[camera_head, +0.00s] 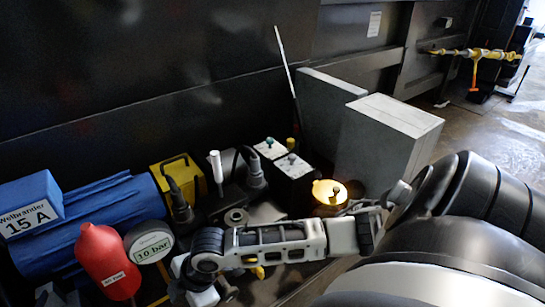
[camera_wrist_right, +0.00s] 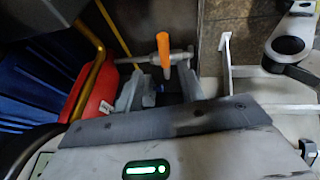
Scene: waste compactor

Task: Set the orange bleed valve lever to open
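An orange lever (camera_wrist_right: 163,50) shows in the right wrist view, roughly upright against a grey horizontal pipe fitting. I take it to be the bleed valve lever. My right gripper (camera_wrist_right: 160,88) is open, its two grey fingers spread below and either side of the lever's lower end. I cannot tell whether they touch it. In the head view my right gripper (camera_head: 190,283) is at the lower left, beside a red bottle, and the lever is not clearly visible there. My left gripper is in neither view.
The red bottle (camera_head: 105,262) and the "10 bar" gauge (camera_head: 150,243) stand close to the right gripper. A blue compressor-like cylinder (camera_head: 125,205) lies behind. Grey boxes (camera_head: 390,135) stand at the right.

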